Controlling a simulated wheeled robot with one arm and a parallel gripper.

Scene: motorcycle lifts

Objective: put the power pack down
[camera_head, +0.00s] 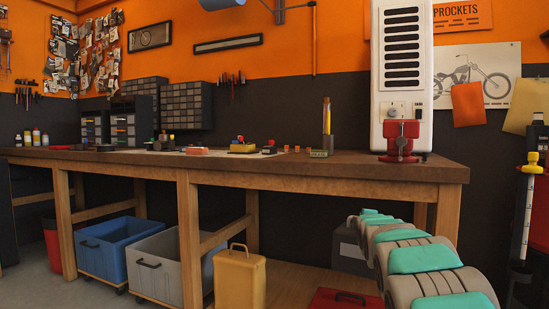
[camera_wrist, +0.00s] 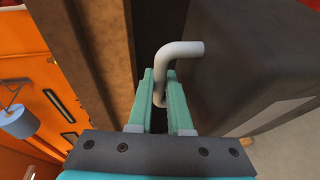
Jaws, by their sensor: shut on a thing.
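The power pack appears to be the dark grey box (camera_wrist: 240,65) that fills the right of the wrist view. It has a bent, light grey handle (camera_wrist: 182,48) and a pale patch on one side. My gripper (camera_wrist: 159,76) has its teal fingers shut on the handle. In the head view the dark box (camera_head: 348,252) shows below the bench top, partly behind my arm. My gripper's fingers are hard to make out there. I cannot tell whether the box's underside touches anything.
A wooden workbench (camera_head: 330,171) carries small parts and a red vise (camera_head: 402,140). Below it stand a blue bin (camera_head: 115,245), a grey bin (camera_head: 160,262) and a yellow can (camera_head: 240,280). A red case (camera_head: 340,300) lies near my arm. A bench leg (camera_head: 447,212) stands close.

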